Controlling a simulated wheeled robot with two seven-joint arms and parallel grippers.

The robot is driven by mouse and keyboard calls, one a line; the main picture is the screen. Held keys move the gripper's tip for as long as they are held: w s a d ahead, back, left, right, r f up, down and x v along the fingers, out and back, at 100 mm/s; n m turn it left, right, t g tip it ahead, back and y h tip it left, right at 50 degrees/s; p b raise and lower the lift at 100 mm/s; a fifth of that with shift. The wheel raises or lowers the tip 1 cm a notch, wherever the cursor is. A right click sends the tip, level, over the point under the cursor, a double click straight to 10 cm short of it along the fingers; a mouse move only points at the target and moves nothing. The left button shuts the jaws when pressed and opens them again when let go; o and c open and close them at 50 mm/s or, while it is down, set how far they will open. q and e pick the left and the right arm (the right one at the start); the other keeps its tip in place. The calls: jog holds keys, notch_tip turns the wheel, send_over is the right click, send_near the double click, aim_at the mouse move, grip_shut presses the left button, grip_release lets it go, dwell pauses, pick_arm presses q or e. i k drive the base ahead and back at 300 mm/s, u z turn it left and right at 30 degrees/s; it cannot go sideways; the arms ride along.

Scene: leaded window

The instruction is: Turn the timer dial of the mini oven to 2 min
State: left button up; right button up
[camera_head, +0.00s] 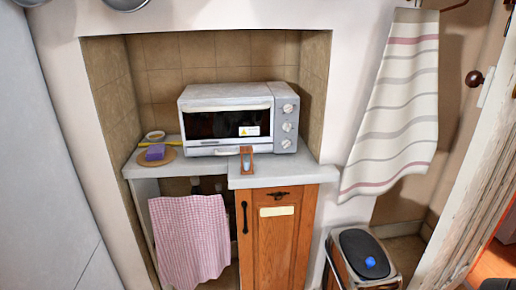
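The mini oven (228,93) is a white-grey box with a dark glass door, standing on the counter in a tiled niche. Its door looks closed, and a yellow warning label sits on the glass. Three round dials are stacked on its right panel: a top dial (288,108), a middle dial (287,127) and a bottom dial (286,143). The markings are too small to read, so I cannot tell which is the timer dial or where any pointer stands. Neither of my grippers is in view, and nothing covers the dials.
A small brown wooden object (247,160) stands at the counter's front edge before the oven. A purple block (155,152) lies on a round board at left. Below are a checked cloth (188,240) and a wooden cabinet (268,245). A striped towel (398,100) hangs right, above a bin (362,255).

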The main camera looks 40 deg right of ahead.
aim_at(286, 143)
jog(key=u, duration=0.05)
jog(key=i, duration=0.9)
jog(key=z, duration=0.4)
